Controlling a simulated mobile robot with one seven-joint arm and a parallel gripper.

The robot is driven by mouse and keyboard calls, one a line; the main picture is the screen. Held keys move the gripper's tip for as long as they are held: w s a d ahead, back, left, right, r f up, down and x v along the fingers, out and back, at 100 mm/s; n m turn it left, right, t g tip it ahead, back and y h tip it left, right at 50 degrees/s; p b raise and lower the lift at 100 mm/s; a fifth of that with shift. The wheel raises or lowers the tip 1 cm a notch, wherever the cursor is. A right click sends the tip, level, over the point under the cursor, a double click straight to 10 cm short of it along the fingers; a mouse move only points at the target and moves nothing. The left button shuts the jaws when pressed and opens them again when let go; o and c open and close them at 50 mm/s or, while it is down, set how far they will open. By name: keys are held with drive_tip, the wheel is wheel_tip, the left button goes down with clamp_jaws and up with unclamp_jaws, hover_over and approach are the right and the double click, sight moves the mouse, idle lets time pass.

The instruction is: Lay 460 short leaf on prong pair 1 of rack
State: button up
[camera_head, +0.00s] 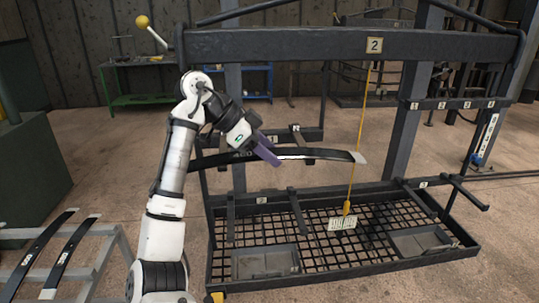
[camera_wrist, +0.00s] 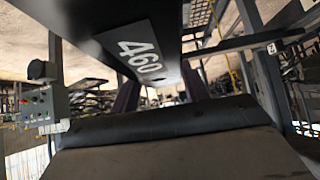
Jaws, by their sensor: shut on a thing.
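My gripper (camera_head: 266,152) is shut on the 460 short leaf (camera_head: 315,153), a long dark curved bar with a pale right tip. It holds the leaf roughly level, in the air in front of the rack. In the wrist view the leaf (camera_wrist: 165,30) fills the top, with a white 460 on it; the fingers (camera_wrist: 163,94) show beside it. The rack is a dark steel frame with a top beam (camera_head: 290,46) marked 2. Short prongs (camera_head: 296,129) stand on a bar behind the leaf, where a small tag seems to read 1. The leaf partly hides this area.
A mesh tray (camera_head: 330,257) forms the rack's base. Lower prongs and tags 2 (camera_head: 261,200) stand above it. A yellow cord (camera_head: 360,120) with a pendant (camera_head: 342,222) hangs right of centre, close to the leaf. Two more leaves (camera_head: 70,245) lie on a grey stand at left.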

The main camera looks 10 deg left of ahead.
drive_tip(key=w+a+f+b, duration=0.1)
drive_tip(key=w+a+f, duration=0.1)
drive_tip(key=w, duration=0.5)
drive_tip(key=shift+f, duration=0.4)
idle(0.3)
drive_tip(key=o, duration=1.3)
drive_tip(key=shift+f, duration=0.25)
drive_tip(key=v, duration=1.4)
